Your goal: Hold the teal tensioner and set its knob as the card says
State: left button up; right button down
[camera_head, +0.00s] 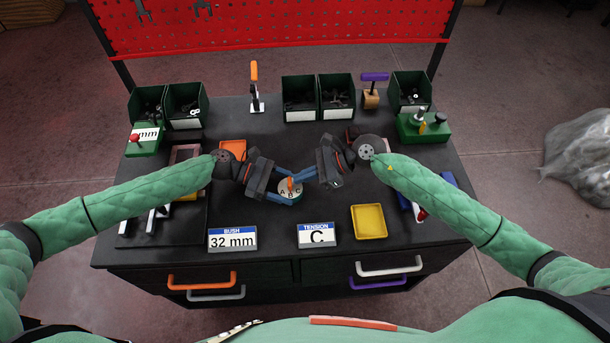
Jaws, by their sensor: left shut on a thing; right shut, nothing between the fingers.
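The tensioner (291,194) stands near the middle of the table, with a pale round dial lettered A, B and C and an orange knob (290,183) on top. Its teal body is largely hidden. My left gripper (284,197) is shut on the tensioner from the left, its fingers along the front side. My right gripper (294,178) is shut and empty, with its fingertips close beside the knob; I cannot tell whether they touch it. The tension card (317,235) reads C. The knob's exact setting is too small to tell.
A bush card (232,238) reads 32 mm. A yellow tray (369,221) lies at the front right, and an orange tray (233,148) lies behind my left gripper. Green bins (187,105), upright clamps and a green fixture (424,128) line the back.

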aim_at(290, 177)
jog(key=shift+w+a+n+g, duration=0.3)
jog(key=shift+a+n+g, duration=0.25)
jog(key=shift+n+g, duration=0.45)
jog(key=n+g, duration=0.1)
jog(key=n+g+h, duration=0.1)
jog(key=w+n+g, duration=0.1)
jog(key=n+g, duration=0.1)
jog(key=shift+a+h, duration=0.35)
jog(key=shift+h, duration=0.05)
jog(key=n+g+h, duration=0.1)
jog(key=n+g, duration=0.1)
jog(key=n, duration=0.1)
jog(key=shift+w+a+g+h, duration=0.15)
jog(key=shift+a+g+h, duration=0.15)
jog(key=shift+a+h, duration=0.1)
jog(key=shift+a, duration=0.2)
dwell(0.4)
